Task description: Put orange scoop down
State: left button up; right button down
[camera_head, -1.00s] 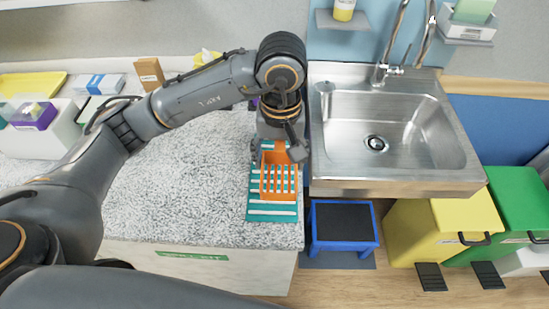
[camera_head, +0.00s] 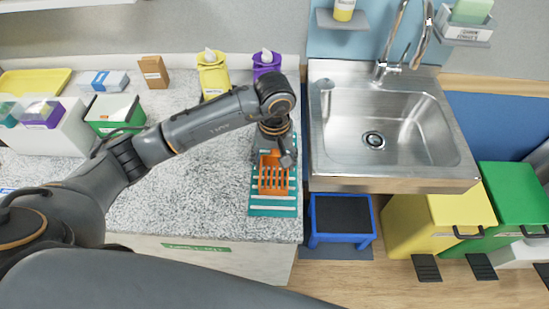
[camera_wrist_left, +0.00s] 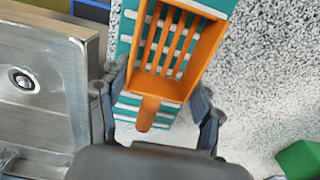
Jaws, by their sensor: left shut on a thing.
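The orange scoop (camera_head: 272,178) has a slotted pan and a short handle. It is over the teal mat with white stripes (camera_head: 272,212) at the counter's right front corner. My left gripper (camera_head: 273,153) is at the scoop's handle end and shut on it. The left wrist view shows the scoop (camera_wrist_left: 152,80) with its handle between the fingers of the left gripper (camera_wrist_left: 155,118); the mat (camera_wrist_left: 125,48) lies behind it. I cannot tell whether the scoop touches the mat. My right gripper is not in view.
The steel sink (camera_head: 392,125) adjoins the counter on the right. The speckled counter (camera_head: 190,185) left of the mat is clear.

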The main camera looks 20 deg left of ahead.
pick_arm(q)
jog(key=shift+f+b, duration=0.25)
jog(key=shift+b, duration=0.05)
jog(key=o, duration=1.2)
jog(key=shift+r, duration=0.1)
jog(key=shift+c, duration=0.2)
jog(key=shift+r+p, duration=0.3)
jog(key=shift+p, duration=0.15)
notch_tip(320, 180, up, 12)
jog(key=b, duration=0.3)
jog(key=shift+f+b, duration=0.15)
jog(key=shift+b, duration=0.2)
jog(key=shift+f, duration=0.1)
